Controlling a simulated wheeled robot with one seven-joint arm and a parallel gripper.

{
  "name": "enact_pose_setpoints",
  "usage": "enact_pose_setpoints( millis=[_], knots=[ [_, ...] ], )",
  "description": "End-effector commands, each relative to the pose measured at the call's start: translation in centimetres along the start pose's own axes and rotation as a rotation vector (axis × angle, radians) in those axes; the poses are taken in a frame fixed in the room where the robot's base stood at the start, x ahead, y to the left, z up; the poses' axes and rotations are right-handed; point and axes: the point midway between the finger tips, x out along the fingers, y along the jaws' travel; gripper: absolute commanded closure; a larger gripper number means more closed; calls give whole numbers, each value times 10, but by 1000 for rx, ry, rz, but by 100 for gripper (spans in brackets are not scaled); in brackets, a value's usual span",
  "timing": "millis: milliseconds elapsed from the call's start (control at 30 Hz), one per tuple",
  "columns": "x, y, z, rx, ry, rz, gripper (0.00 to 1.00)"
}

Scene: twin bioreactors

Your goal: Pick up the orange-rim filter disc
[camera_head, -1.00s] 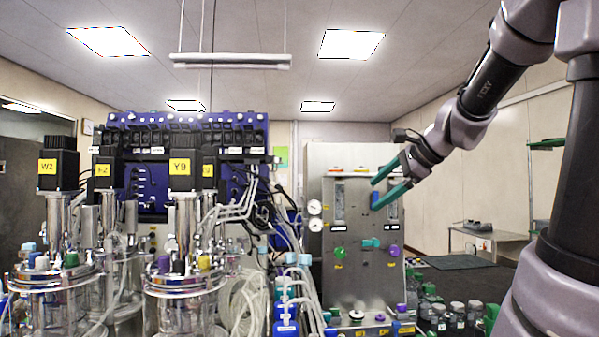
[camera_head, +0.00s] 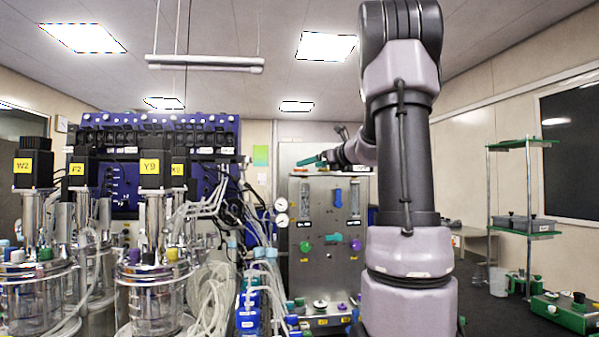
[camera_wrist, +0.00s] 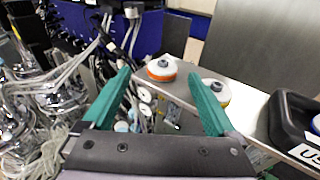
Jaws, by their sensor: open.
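The orange-rim filter disc (camera_wrist: 161,69) is white-topped with a dark centre hub. In the wrist view it lies on the flat top of the metal cabinet (camera_wrist: 240,98), near its edge. My gripper (camera_wrist: 159,76) is open, with its two teal fingers apart and nothing between them in its hold. The disc shows beyond and between the fingertips, apart from both. In the head view my gripper (camera_head: 312,161) is at the level of the cabinet's top, at its left side.
A yellow-rim disc (camera_wrist: 217,91) lies close to the right finger, partly hidden by it. A black labelled box (camera_wrist: 297,122) stands farther right on the cabinet top. Tubing (camera_wrist: 70,75) and glass vessels (camera_head: 150,290) crowd the left. A green-shelved rack (camera_head: 525,190) stands at the right.

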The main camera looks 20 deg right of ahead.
Motion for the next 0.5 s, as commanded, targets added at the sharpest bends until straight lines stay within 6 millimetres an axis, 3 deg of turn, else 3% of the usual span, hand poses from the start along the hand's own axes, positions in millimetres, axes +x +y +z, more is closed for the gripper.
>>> enact_pose_setpoints(
  millis=[300,500],
  knots=[
    [42,-3,4,-1,2,3,8],
    [50,-4,4,-1,0,1,8]
  ],
)
